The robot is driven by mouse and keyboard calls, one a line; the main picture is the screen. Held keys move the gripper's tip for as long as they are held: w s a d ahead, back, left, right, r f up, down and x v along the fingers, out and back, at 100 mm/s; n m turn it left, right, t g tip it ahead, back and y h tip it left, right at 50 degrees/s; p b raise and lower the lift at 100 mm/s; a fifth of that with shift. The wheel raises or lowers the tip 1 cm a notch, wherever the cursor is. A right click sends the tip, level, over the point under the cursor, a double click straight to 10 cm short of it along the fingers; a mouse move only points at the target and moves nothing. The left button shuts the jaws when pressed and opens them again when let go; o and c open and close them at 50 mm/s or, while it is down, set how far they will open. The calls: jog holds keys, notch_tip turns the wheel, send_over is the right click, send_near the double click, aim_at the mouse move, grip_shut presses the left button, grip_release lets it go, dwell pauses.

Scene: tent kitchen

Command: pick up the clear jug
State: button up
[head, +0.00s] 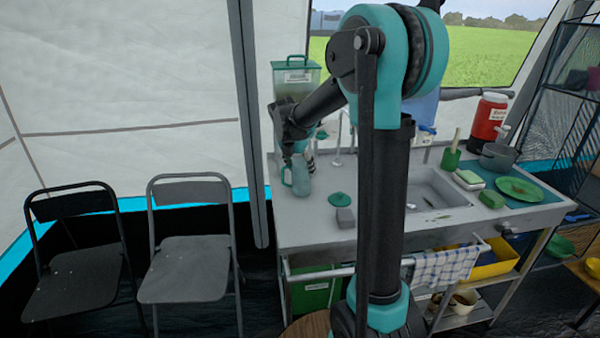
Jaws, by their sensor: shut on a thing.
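The clear jug (300,180) is a bluish, see-through vessel with its handle at the left. It is at the left end of the metal sink counter (300,228). My gripper (299,157) comes down on it from above and is shut on its upper part. The arm hides some of the jug's top and the finger contact. The jug looks upright; I cannot tell whether its base touches the counter.
A green-lidded dispenser (296,78) stands behind the jug. A dark green lid (338,199) and a grey block (345,217) lie to its right. The sink (440,190), a green plate (519,189) and a red-and-white jug (489,118) are further right. Folding chairs (187,265) stand at left.

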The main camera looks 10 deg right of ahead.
jog(key=shift+r, duration=0.15)
jog(key=s+a+r, duration=0.3)
jog(key=s+a, duration=0.8)
jog(key=s, duration=0.2)
jog(key=shift+s+a, duration=0.25)
jog(key=shift+a, duration=0.05)
dwell(0.7)
jog(key=shift+r, duration=0.1)
jog(key=shift+r, duration=0.1)
dwell(1.3)
